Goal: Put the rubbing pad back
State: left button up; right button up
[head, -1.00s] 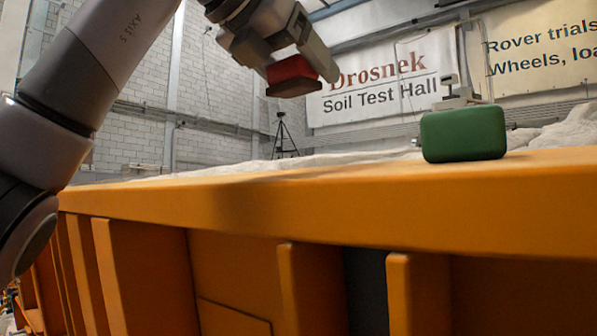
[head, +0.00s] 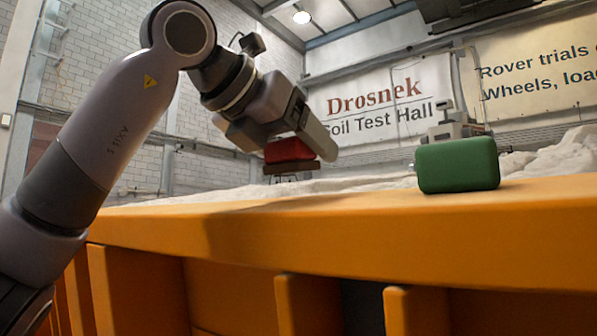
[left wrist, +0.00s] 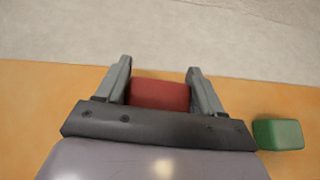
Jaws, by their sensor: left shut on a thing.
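The rubbing pad appears to be the red block (head: 289,151) with a dark brown underside. My left gripper (head: 312,146) is shut on its red part and holds it level above the orange rim (head: 380,220) of the sandbed. In the left wrist view the red block (left wrist: 158,94) sits between the two grey fingers of the left gripper (left wrist: 158,75), over the orange rim (left wrist: 60,85). I cannot tell how high its underside is above the rim. My right gripper is in neither view.
A green rounded block (head: 457,165) rests on the rim to the right of the held pad; it also shows in the left wrist view (left wrist: 278,134). Pale sand (head: 555,150) lies beyond the rim. The rim between the pad and the green block is clear.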

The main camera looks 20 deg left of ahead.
aim_at(280, 160)
pick_arm(q)
notch_tip(280, 160, down, 3)
jog(key=shift+w+r, duration=0.1)
jog(key=shift+f, duration=0.3)
jog(key=o, duration=1.1)
jog(key=shift+s+a, duration=0.15)
jog(key=shift+s, duration=0.3)
jog(key=v, duration=0.2)
jog(key=b+v, duration=0.1)
jog(key=v, duration=0.3)
jog(key=shift+w+a+r+b, duration=0.1)
jog(key=shift+a+r+b, duration=0.2)
jog(key=shift+r, duration=0.15)
